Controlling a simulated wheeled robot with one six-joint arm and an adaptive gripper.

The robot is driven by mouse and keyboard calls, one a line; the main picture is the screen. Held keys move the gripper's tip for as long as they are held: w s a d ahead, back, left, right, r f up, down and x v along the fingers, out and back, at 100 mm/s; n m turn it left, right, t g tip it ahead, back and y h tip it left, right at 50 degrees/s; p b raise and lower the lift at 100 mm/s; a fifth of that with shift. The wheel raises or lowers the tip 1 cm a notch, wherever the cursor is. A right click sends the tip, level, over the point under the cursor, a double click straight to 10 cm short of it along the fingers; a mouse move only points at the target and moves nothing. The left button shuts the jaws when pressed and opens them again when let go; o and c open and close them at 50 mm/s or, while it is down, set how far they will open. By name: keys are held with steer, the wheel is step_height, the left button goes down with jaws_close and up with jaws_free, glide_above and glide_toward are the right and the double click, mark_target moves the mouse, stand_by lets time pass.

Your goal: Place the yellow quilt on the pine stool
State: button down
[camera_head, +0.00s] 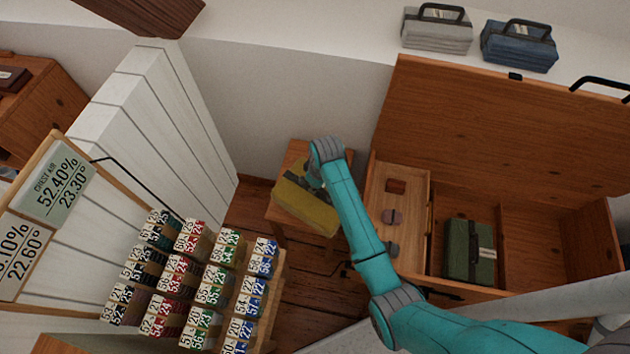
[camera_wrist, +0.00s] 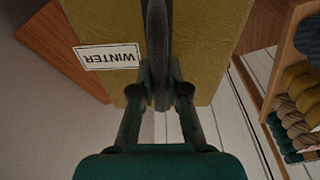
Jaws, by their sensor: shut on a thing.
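The yellow quilt (camera_head: 306,209) is a folded olive-yellow bundle at the pine stool (camera_head: 297,153), over its top. In the wrist view the quilt (camera_wrist: 215,40) fills the upper middle, with a white "WINTER" label and a dark strap handle. My gripper (camera_head: 318,182) is shut on that handle; in the wrist view its fingers (camera_wrist: 160,92) close around the strap. Part of the wooden stool top (camera_wrist: 60,45) shows beside the quilt in the wrist view. I cannot tell whether the quilt rests on the stool or hangs just above it.
An open wooden chest (camera_head: 520,215) at the right holds a green quilt (camera_head: 470,250) and a side tray. Grey (camera_head: 437,32) and blue (camera_head: 519,47) bundles sit on a ledge behind. A rack of labelled yarn (camera_head: 195,275) and a white plank partition (camera_head: 150,120) stand left of the stool.

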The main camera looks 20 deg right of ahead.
steer(key=shift+f, duration=0.7)
steer(key=shift+f, duration=0.1)
steer(key=c, duration=1.2)
jaws_free()
steer(key=shift+f, duration=0.1)
steer(key=r, duration=0.4)
steer(key=s+r, duration=0.1)
steer(key=r, duration=0.3)
steer(key=d+r, duration=0.1)
steer(key=r, duration=0.3)
steer(key=shift+s, duration=0.3)
